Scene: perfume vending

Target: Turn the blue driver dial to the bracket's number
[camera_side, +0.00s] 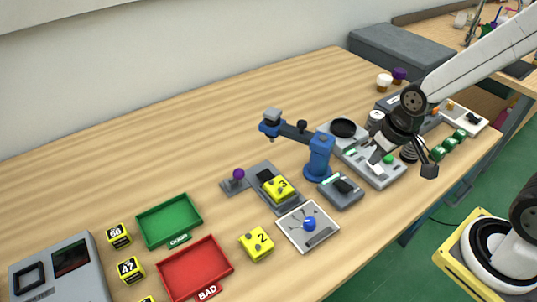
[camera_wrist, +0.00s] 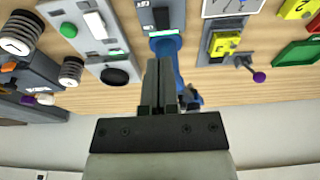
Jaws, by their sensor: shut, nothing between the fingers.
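The dial panel (camera_side: 294,235) is a pale square plate with a pointer-like marking; the blue dial knob (camera_side: 309,223) sits on it. In the wrist view only an edge of this panel (camera_wrist: 232,8) shows at the top. A yellow block marked 3 (camera_side: 278,187) sits in the grey bracket (camera_side: 263,171), and the block also shows in the wrist view (camera_wrist: 223,43). My gripper (camera_side: 384,148) is shut and empty, above the grey panel with a green button, well to the right of the dial. Its closed fingers (camera_wrist: 163,68) show in the wrist view.
A blue post with an arm (camera_side: 319,155) stands between my gripper and the bracket. A loose yellow block marked 2 (camera_side: 257,244) lies left of the dial. A green tray (camera_side: 169,220) and red tray (camera_side: 195,268) are farther left. Several black-and-yellow number cubes (camera_side: 118,235) stand beside them.

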